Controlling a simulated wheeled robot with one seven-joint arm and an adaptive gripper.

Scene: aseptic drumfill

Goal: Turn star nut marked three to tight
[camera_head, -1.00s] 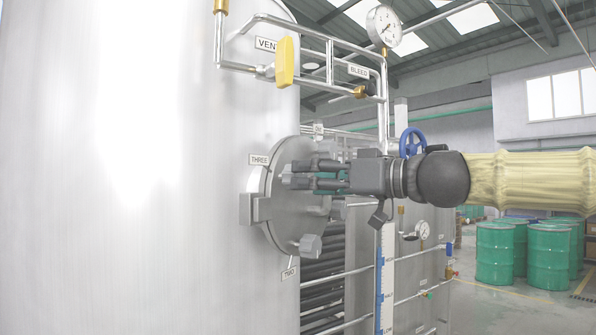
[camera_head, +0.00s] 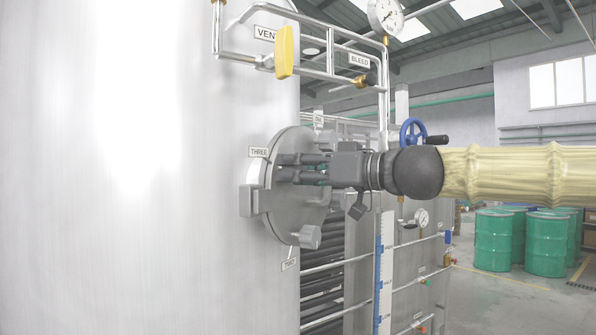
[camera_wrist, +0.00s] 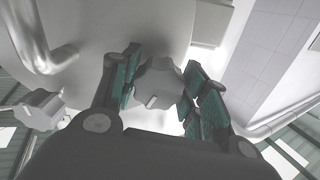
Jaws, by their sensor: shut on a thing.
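The round metal door (camera_head: 284,215) on the large tank carries star nuts around its rim, with a label THREE (camera_head: 259,152) beside its upper left. My gripper (camera_head: 283,168) reaches in from the right beside that label. In the wrist view, a grey star nut (camera_wrist: 158,82) sits between the green-padded fingers, and my gripper is shut on it. In the head view the fingers hide this nut. Another star nut (camera_head: 309,237) at the lower right of the door stands near the label TWO (camera_head: 288,264). A further nut (camera_wrist: 38,110) shows at the left of the wrist view.
Pipes with a yellow-handled VENT valve (camera_head: 285,52), a BLEED valve and a gauge (camera_head: 386,16) run above the door. A blue handwheel (camera_head: 412,138) is behind my wrist. Green drums (camera_head: 546,245) stand far right. A level scale (camera_head: 384,275) stands below my arm.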

